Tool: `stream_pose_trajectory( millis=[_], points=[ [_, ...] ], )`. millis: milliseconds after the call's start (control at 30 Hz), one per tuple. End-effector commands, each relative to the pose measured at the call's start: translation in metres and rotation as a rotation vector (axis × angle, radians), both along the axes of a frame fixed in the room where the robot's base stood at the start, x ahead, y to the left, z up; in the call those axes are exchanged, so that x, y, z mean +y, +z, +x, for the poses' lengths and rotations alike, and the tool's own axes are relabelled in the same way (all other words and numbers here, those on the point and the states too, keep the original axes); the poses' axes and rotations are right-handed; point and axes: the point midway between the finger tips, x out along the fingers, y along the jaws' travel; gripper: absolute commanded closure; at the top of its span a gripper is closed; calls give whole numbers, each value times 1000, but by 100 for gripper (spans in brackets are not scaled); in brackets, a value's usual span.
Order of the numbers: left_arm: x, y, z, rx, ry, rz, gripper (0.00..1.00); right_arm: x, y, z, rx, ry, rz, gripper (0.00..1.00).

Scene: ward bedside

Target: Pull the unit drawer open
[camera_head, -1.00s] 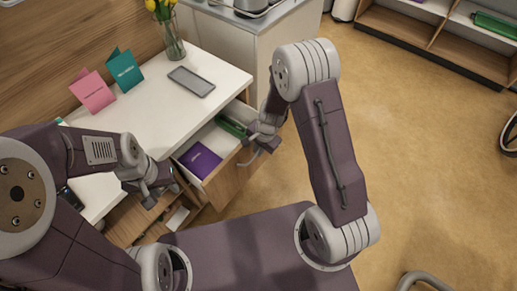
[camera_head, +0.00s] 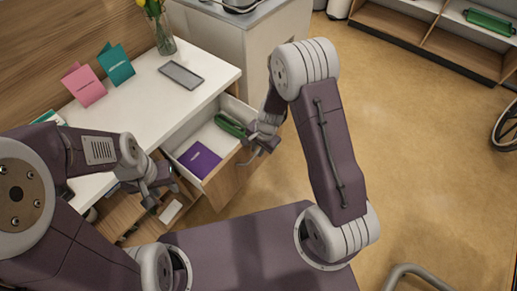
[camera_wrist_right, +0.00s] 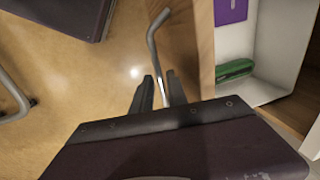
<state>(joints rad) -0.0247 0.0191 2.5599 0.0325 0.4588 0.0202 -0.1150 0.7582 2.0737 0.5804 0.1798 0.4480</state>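The unit drawer (camera_head: 228,181) stands out from under the white-topped bedside unit (camera_head: 125,105), open, with its wooden front facing my right arm. A purple booklet (camera_head: 199,159) and a green case (camera_head: 230,125) lie inside it. In the right wrist view, the grey bar handle (camera_wrist_right: 153,40) runs between the two dark fingers of my right gripper (camera_wrist_right: 160,90). In the head view my right gripper (camera_head: 258,150) is at the drawer front, partly hiding the handle. My left gripper (camera_head: 163,199) is empty beside the unit's lower shelves, its fingers apart.
A phone-like grey slab (camera_head: 181,75), a pink card (camera_head: 84,86), a teal card (camera_head: 116,64) and a flower vase (camera_head: 164,38) stand or lie on the top. A grey-topped cabinet (camera_head: 245,45) stands behind.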

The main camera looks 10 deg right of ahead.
Motion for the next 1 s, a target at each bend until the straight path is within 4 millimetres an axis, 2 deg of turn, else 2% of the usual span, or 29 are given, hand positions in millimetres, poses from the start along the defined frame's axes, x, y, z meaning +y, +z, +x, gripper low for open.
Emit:
stream_pose_trajectory(
  millis=[133, 400, 533, 1000],
  points=[
    [0, 5, 0, 0, 0, 0, 64, -1, 8, 0, -2, 1, 0, 81],
    [0, 38, 0, 0, 0, 0, 64, -7, 67, -9, -2, 0, 0, 81],
    [0, 44, 0, 0, 0, 0, 64, -10, 84, -12, -3, 0, 0, 81],
    [0, 45, 0, 0, 0, 0, 64, -10, 89, -14, 0, 0, 0, 81]
  ],
)
